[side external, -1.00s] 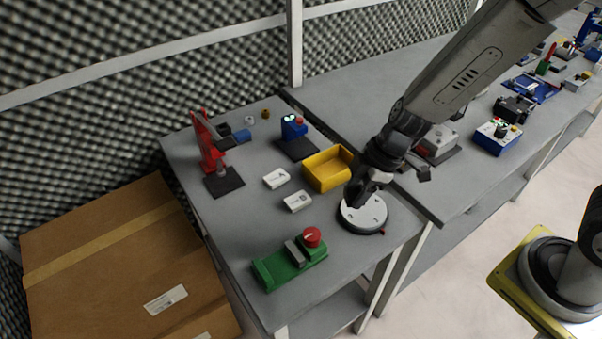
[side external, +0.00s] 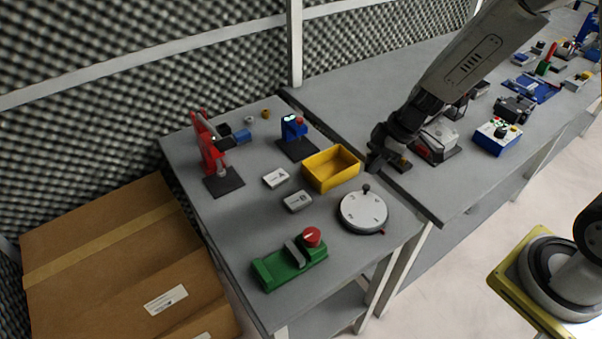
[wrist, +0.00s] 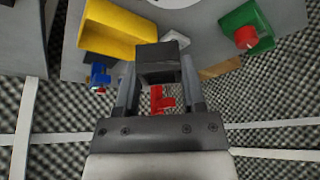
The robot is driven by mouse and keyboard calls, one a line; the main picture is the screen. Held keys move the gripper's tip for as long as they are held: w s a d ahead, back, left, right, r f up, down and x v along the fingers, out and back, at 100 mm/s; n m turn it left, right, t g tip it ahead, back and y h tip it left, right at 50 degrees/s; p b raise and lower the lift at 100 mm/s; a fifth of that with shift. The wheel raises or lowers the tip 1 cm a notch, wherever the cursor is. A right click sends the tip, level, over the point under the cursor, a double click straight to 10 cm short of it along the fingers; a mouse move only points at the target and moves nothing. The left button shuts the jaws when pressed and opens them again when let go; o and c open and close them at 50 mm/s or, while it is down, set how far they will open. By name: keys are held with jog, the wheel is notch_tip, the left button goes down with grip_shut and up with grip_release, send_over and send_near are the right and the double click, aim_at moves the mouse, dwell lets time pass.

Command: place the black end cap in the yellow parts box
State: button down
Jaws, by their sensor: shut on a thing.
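The yellow parts box (side external: 320,181) stands open on the grey table and looks empty in the side view. It also shows at the upper left of the wrist view (wrist: 110,25). My gripper (side external: 375,162) is in the air just right of the box in the side view, clear of its rim. In the wrist view my gripper (wrist: 158,72) is shut on a dark, blocky thing, the black end cap (wrist: 158,54), held between the two fingertips. In the side view the cap is hard to tell from the dark fingers.
A round white dial with a black knob (side external: 363,212) stands in front of the box. Two white blocks (side external: 276,178) (side external: 297,201) lie left of it. A blue button station (side external: 294,130), red press (side external: 211,150) and green switch unit (side external: 290,266) stand around.

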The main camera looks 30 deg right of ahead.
jog(key=w+f, duration=0.4)
jog(key=w, duration=0.5)
send_over(327, 173)
jog(key=s, duration=0.2)
jog(key=shift+w+d+f, duration=0.15)
jog(key=shift+d+f, duration=0.05)
jog(key=shift+f, duration=1.05)
jog(key=shift+w+d+f, duration=0.1)
jog(key=shift+d+f, duration=0.1)
jog(key=shift+f, duration=1.05)
jog(key=shift+w+f, duration=0.15)
jog(key=shift+f, duration=0.05)
jog(key=shift+w+f, duration=0.15)
jog(key=shift+f, duration=1.5)
jog(key=shift+f, duration=0.15)
jog(key=shift+c, duration=2.2)
grip_release()
